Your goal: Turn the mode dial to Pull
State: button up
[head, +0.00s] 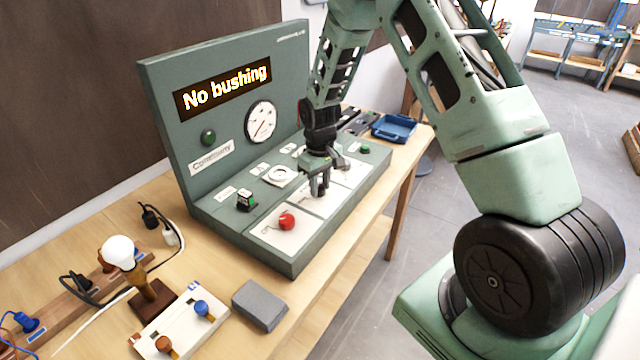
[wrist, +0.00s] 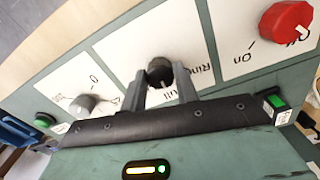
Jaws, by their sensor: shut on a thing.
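The mode dial is a small dark round knob (wrist: 159,70) on a white plate of the test bench, seen between my fingers in the wrist view. My gripper (wrist: 162,88) is shut on it, one finger on each side. In the head view my gripper (head: 319,190) reaches down onto the middle plate and hides the dial. Beside the dial I read "Ring" on the right in the wrist view, and a partly covered word ending in "ull" below it. I cannot tell where the dial points.
The green bench (head: 165,120) has a display (head: 225,88) reading "No bushing" and a round gauge (head: 261,121). A red knob (head: 286,222) sits on the neighbouring plate, and a grey knob (wrist: 86,103) on the other side. A lamp bulb (head: 118,251) and grey block (head: 260,305) stand nearer.

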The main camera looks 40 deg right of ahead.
aim_at(320, 187)
jog(key=o, duration=1)
notch_tip(320, 187, up, 18)
jog(key=b, duration=0.3)
jog(key=shift+f+b, duration=0.25)
jog(key=shift+b, duration=0.15)
